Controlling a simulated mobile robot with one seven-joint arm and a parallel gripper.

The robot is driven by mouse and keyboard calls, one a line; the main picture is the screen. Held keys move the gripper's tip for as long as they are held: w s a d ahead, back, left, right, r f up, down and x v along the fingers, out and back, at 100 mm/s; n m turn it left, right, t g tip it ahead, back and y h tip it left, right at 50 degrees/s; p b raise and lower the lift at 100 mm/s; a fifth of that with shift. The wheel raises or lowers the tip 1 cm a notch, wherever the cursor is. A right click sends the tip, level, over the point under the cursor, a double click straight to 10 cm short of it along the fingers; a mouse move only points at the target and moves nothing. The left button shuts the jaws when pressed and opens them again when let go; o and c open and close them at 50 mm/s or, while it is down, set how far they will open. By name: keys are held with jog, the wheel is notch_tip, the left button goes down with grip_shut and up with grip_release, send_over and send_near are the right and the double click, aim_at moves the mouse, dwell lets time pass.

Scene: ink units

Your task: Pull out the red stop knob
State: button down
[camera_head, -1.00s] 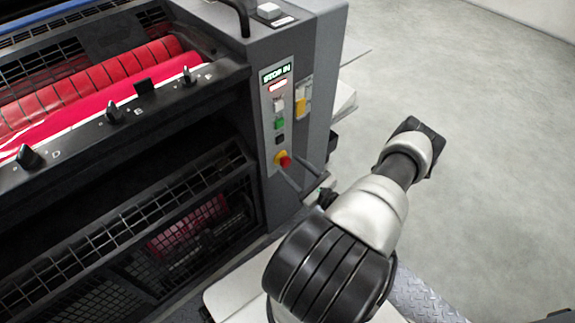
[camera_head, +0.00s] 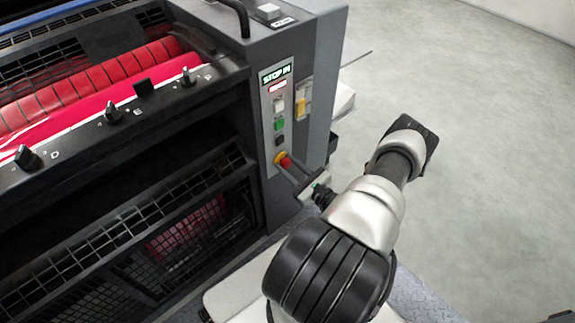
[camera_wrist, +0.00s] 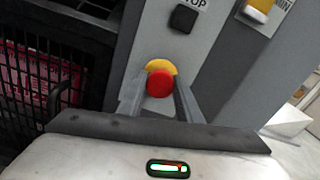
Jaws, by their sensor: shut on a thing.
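The red stop knob (camera_head: 286,161) sits on a yellow base low on the grey control panel (camera_head: 270,105) of the press. In the wrist view the red knob (camera_wrist: 159,83) lies between the two grey fingers of my gripper (camera_wrist: 158,92), with the yellow base showing above it. My gripper (camera_head: 290,164) is shut on the knob, reaching it from the lower right in the head view. The lit display at the panel's top appears to read "STOP IN". The finger contact on the knob's sides is only partly visible.
Above the knob are a black button (camera_head: 280,140), a green button (camera_head: 279,125) and a white button (camera_head: 278,105). A yellow switch (camera_head: 301,106) is on the adjoining side face. Black mesh guards (camera_head: 190,225) are to the left. Open floor (camera_head: 480,130) lies to the right.

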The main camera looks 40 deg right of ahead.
jog(key=shift+s+f, duration=0.1)
jog(key=shift+s, duration=0.8)
jog(key=c, duration=1.3)
grip_release()
jog(key=shift+o, duration=0.2)
jog(key=shift+d, duration=0.1)
jog(key=s+d+p, duration=0.1)
jog(key=s, duration=1.6)
jog(key=shift+s+d+p, duration=0.15)
jog(key=shift+s+p, duration=0.05)
jog(key=shift+p, duration=0.15)
